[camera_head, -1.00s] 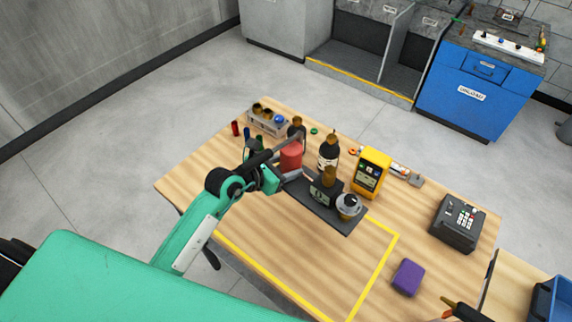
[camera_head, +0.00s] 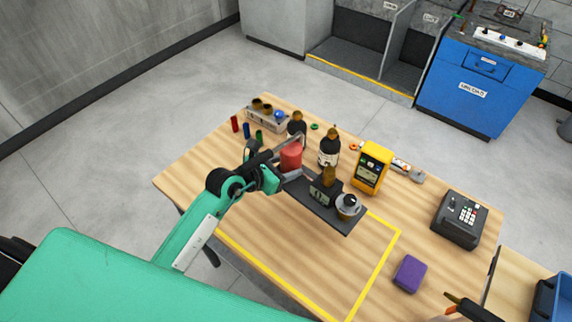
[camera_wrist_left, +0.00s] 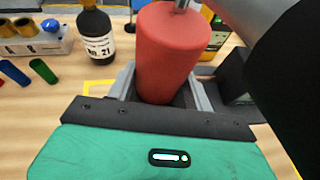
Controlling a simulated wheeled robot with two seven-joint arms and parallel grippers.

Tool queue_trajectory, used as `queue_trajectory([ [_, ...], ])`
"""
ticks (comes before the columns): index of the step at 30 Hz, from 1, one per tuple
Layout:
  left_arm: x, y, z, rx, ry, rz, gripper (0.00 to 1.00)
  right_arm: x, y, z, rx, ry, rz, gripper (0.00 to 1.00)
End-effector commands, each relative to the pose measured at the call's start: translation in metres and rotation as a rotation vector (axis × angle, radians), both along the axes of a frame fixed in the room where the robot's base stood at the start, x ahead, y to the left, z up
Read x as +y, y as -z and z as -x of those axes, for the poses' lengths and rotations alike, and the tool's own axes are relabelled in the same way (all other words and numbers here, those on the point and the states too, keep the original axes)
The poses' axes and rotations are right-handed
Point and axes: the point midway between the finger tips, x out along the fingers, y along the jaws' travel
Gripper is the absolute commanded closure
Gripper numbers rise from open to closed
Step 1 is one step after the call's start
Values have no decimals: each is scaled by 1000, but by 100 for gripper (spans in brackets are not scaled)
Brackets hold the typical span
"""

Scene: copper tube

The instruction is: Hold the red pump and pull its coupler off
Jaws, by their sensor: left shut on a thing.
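The red pump (camera_head: 291,156) is an upright red cylinder at the left end of a dark base plate (camera_head: 334,220) on the wooden table. My left gripper (camera_head: 284,168) is shut on the pump. In the left wrist view the red pump (camera_wrist_left: 168,50) sits between the two grey fingers (camera_wrist_left: 166,92), with a metal fitting (camera_wrist_left: 185,5) on its top, cut by the frame edge. I cannot make out which part is the coupler. A dark tool tip (camera_head: 462,308) at the bottom right may be my right gripper; its jaws are unclear.
A brass-topped block (camera_head: 327,188) and a silver round part (camera_head: 347,205) stand on the plate. A purple block (camera_head: 410,273) lies at the right. The yellow-outlined front area is mostly clear.

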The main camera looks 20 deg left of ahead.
Motion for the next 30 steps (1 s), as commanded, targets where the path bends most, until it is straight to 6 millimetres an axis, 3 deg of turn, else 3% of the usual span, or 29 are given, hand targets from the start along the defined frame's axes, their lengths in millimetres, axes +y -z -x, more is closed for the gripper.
queue_trajectory([
  [30,-1,18,-1,-9,-2,8,100,0,16,0,0,0,0,23],
])
